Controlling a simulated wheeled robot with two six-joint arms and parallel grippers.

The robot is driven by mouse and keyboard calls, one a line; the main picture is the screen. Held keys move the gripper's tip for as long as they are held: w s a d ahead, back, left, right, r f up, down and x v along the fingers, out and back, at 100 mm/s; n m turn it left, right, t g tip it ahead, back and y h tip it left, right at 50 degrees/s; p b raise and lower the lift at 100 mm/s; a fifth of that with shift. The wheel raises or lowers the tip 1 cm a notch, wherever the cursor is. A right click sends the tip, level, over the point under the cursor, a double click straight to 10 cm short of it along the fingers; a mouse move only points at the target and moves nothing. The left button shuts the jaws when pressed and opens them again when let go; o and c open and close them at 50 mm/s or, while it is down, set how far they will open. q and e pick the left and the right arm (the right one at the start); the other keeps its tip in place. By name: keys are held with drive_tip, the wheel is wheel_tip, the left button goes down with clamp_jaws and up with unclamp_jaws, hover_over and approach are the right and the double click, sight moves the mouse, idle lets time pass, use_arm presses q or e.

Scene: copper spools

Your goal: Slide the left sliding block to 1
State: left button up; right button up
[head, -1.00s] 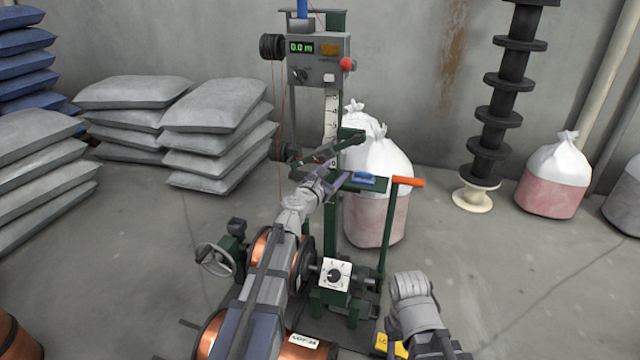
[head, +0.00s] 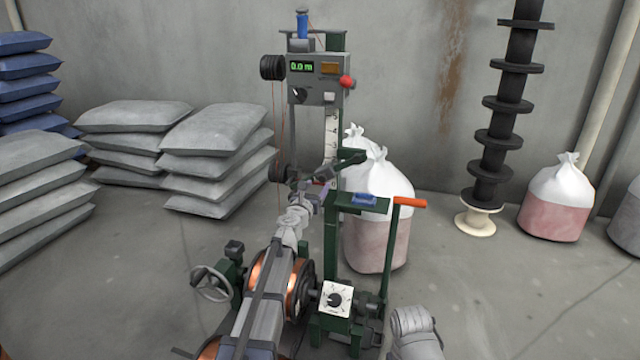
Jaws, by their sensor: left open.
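A green upright stand holds a white scale strip (head: 331,135) with dark markings, under a grey meter box (head: 318,80). A dark bar (head: 346,161) crosses in front of the scale's lower part. I cannot tell clearly which dark part is the left sliding block, as the pieces there are small and overlap my gripper. My left gripper (head: 322,188) is open at the foot of the scale, just below the dark bar. Whether its fingers touch anything is unclear. My right arm shows at the bottom right, with its gripper out of the picture.
A small green shelf with a blue piece (head: 363,200) and an orange handle (head: 409,203) stand right of the gripper. Copper spools (head: 299,285) and a handwheel (head: 210,284) lie below. A white-topped sack (head: 379,215) is behind the stand.

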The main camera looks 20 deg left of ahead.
sight(322, 179)
use_arm(q)
drive_tip(key=w, duration=0.3)
drive_tip(key=shift+w+d, duration=0.1)
drive_tip(key=shift+w, duration=0.15)
clamp_jaws()
idle(1.2)
